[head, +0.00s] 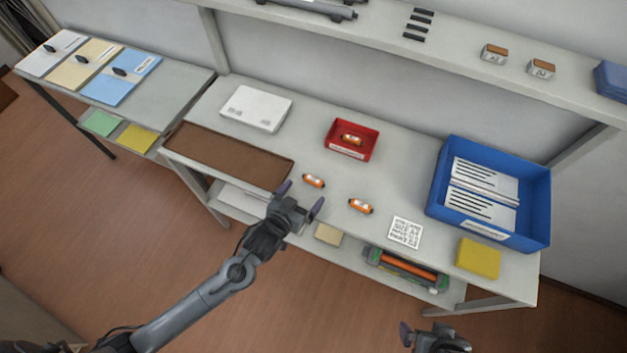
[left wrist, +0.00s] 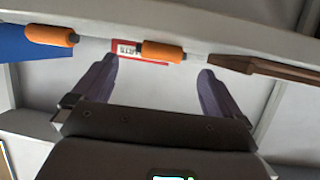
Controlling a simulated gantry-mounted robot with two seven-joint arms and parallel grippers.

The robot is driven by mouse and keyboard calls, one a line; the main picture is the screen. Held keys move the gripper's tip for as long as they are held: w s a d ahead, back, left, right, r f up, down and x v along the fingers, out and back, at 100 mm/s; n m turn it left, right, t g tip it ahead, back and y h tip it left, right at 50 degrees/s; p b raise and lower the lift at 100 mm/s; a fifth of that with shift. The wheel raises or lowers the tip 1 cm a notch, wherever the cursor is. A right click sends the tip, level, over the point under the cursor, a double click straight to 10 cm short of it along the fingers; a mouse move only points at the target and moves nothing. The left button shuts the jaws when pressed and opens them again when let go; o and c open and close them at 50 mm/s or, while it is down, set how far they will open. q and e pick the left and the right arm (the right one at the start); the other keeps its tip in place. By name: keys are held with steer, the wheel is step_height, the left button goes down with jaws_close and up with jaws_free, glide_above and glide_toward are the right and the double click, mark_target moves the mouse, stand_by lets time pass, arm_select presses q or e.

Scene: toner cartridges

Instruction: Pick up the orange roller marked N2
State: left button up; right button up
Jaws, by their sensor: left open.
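Two small orange rollers lie on the table near its front: one left (head: 313,181) and one right (head: 361,206). A third orange roller (head: 352,140) lies in a red tray (head: 367,150). Their markings are too small to read, so I cannot tell which is N2. My left gripper (head: 301,198) is open and empty at the table's front edge, just short of the left roller. In the left wrist view, this roller (left wrist: 162,51) appears between and beyond the fingers; the right one (left wrist: 52,36) is off to the left. My right gripper (head: 432,335) is partly cut off at the bottom.
A brown tray (head: 205,158) lies left of the rollers, with a white box (head: 256,108) behind it. A blue bin (head: 545,190) holding white parts, a printed white card (head: 405,232) and a yellow block (head: 478,258) are to the right. Table between is clear.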

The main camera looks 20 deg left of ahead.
mark_target(312, 182)
arm_select(q)
steer(key=b+x, duration=0.1)
steer(key=x, duration=0.4)
steer(key=shift+a+r, duration=0.1)
steer(key=shift+r, duration=0.05)
steer(key=c, duration=0.9)
steer(key=shift+c, duration=0.2)
steer(key=shift+r, duration=0.1)
